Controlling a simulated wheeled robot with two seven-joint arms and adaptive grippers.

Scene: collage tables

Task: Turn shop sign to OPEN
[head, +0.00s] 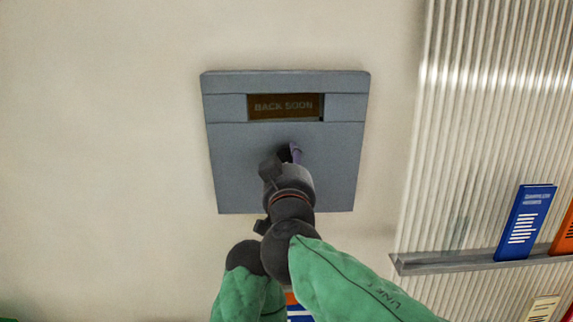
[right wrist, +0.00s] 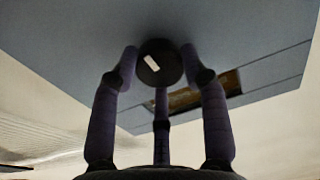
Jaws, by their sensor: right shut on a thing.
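The shop sign (head: 230,165) is a grey-blue panel on the pale wall in the middle of the head view. Its small brown window (head: 286,106) reads BACK SOON. In the right wrist view the panel (right wrist: 90,25) fills the top, with the window (right wrist: 205,90) partly behind a finger. My right gripper (head: 288,155) is at the lower middle of the panel. In the right wrist view its fingers (right wrist: 160,65) are around a round black knob (right wrist: 153,72) with a small white mark. In the head view my gripper mostly hides the knob. My left gripper is not in view.
To the right, a ribbed panel (head: 490,120) carries a narrow grey ledge (head: 440,264). A blue booklet (head: 525,222) and an orange one (head: 565,237) stand on it. The wall left of the sign is bare.

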